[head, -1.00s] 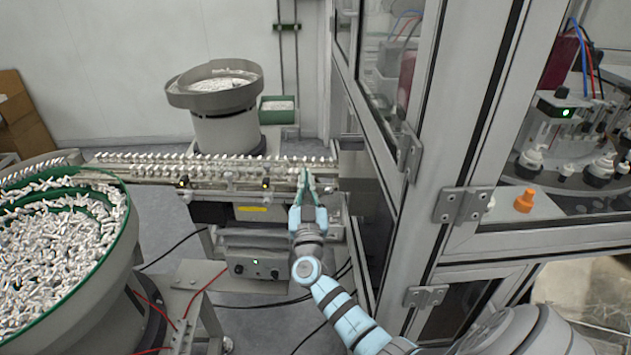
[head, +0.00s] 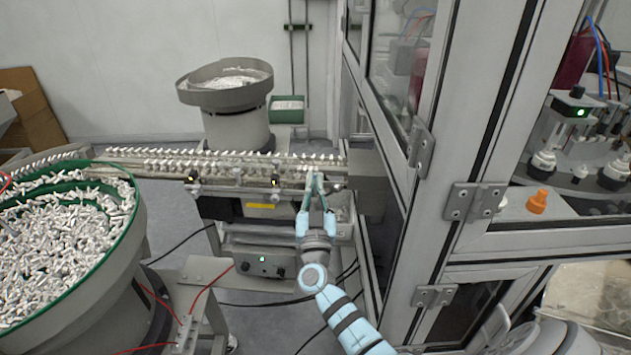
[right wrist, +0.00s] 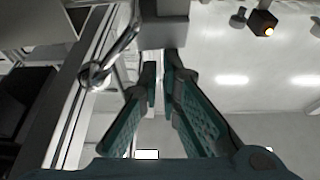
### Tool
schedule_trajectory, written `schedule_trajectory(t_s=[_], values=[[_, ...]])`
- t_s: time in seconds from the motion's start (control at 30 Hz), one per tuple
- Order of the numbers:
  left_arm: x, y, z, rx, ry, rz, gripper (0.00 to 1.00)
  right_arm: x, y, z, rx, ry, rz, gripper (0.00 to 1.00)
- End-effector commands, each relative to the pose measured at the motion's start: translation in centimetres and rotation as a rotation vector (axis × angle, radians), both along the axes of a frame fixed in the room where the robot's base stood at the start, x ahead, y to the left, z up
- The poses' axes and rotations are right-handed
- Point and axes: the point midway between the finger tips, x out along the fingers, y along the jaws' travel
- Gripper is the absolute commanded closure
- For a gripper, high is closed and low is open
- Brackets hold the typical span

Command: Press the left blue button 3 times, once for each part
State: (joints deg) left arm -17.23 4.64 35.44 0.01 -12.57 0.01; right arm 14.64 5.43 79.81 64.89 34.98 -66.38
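No blue button can be made out in either view. My right gripper (head: 317,176) reaches up to the right end of the feeder rail in the head view, its green fingers in front of the rail's near side. In the right wrist view its two fingers (right wrist: 159,82) point away from the camera with a narrow gap between the tips, and I see nothing held there. A grey block (right wrist: 165,30) shows just beyond the tips; whether they touch it I cannot tell. My left gripper is out of view.
The feeder rail (head: 225,162) carries small white parts. A large bowl (head: 70,240) full of them stands at left, a smaller bowl feeder (head: 226,85) behind. A control box (head: 262,262) hangs below the rail. The glazed cabinet frame (head: 480,150) bounds the right side.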

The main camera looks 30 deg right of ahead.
Motion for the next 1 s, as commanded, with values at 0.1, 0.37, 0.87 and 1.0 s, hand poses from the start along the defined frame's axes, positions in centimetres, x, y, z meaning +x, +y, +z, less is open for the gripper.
schedule_trajectory(t_s=[0.1, 0.37, 0.87, 1.0], values=[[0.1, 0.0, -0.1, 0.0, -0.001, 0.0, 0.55, -1.8, 1.3, -2.2, 0.015, 0.031, 0.007, 1.0], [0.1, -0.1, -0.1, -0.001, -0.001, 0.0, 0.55, -5.0, 3.2, -2.5, 0.006, 0.011, 0.003, 1.0], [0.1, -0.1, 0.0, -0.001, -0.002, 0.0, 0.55, -5.7, 3.6, -2.2, -0.001, 0.003, 0.0, 1.0], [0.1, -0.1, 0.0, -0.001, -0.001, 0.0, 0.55, -5.7, 3.6, -2.2, -0.001, 0.003, 0.0, 1.0]])
